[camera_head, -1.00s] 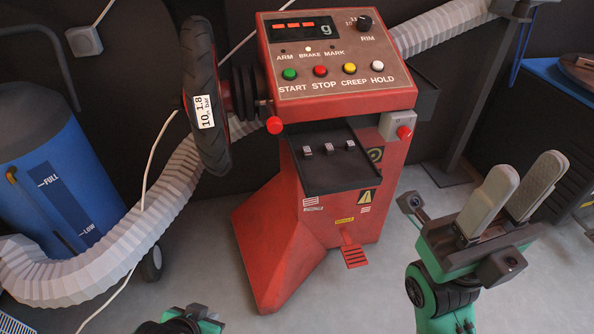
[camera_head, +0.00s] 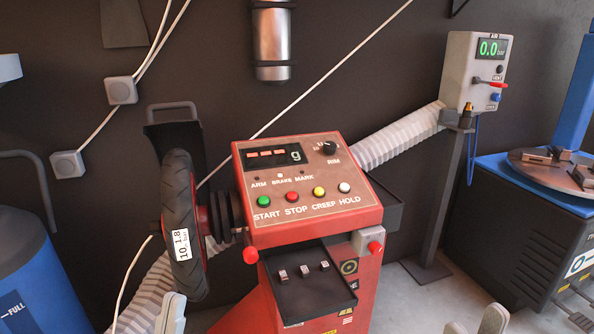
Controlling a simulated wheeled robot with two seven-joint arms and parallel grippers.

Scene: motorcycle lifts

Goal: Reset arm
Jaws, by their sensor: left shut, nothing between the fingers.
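My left gripper (camera_head: 171,311) shows only as pale fingertips at the bottom edge, left of the red machine. Its fingers are together with nothing held. My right gripper (camera_head: 475,324) shows only as two pale fingertips at the bottom edge, right of the machine. They stand apart with nothing visible between them. The rest of both arms is below the picture. The red wheel balancer (camera_head: 345,222) stands in the middle, with start, stop, creep and hold buttons. A tyred wheel (camera_head: 181,215) is mounted upright on its left side.
A blue tank (camera_head: 25,265) stands at the left. A grey air unit (camera_head: 476,72) on a post and a blue-and-black tyre changer (camera_head: 520,225) stand at the right. A white ribbed hose (camera_head: 400,139) runs behind the balancer. Grey floor shows at the lower right.

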